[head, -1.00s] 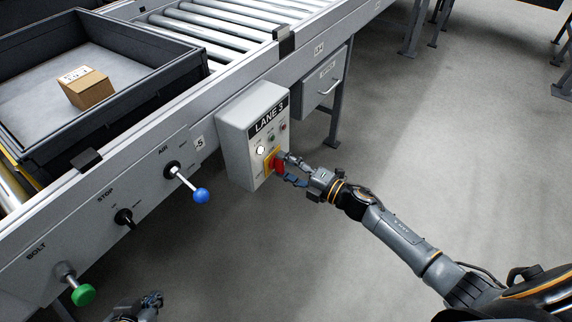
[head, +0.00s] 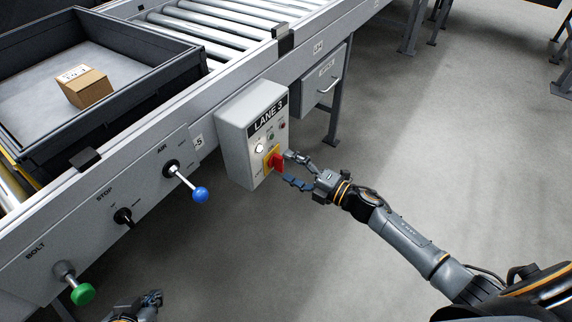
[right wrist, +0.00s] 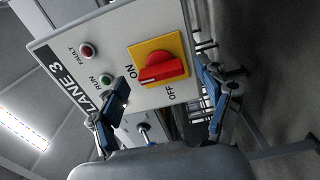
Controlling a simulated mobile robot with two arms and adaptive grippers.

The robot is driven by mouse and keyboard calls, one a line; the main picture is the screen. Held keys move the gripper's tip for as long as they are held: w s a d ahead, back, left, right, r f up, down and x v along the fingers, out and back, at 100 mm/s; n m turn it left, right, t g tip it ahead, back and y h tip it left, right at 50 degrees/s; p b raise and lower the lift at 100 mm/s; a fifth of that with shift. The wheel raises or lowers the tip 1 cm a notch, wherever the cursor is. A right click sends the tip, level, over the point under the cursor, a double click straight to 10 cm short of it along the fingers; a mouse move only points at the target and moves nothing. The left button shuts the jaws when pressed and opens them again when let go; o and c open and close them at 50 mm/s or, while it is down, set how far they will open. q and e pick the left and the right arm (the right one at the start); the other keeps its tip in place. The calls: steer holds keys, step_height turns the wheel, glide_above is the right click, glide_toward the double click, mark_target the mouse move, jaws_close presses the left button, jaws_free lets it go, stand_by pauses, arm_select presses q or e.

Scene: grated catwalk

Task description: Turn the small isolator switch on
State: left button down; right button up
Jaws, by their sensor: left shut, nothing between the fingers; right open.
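The small isolator switch (head: 275,161) is a red rotary handle on a yellow plate, low on the front of the grey LANE 3 box (head: 233,152). In the right wrist view the red handle (right wrist: 163,68) lies roughly crosswise, one end towards the ON label at its left; OFF is printed below the plate. My right gripper (head: 289,169) is open just right of the switch. In the right wrist view its fingers stand on either side of the handle, apart from it. My left gripper (head: 152,301) is shut and empty at the bottom edge, away from the box.
A blue-knobbed AIR lever (head: 199,194), a black STOP switch (head: 123,216) and a green BOLT knob (head: 82,294) sit along the conveyor rail to the left. A tray (head: 125,122) holds a carton (head: 88,88).

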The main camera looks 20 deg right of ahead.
steer(key=v, duration=1)
steer(key=shift+d, duration=0.1)
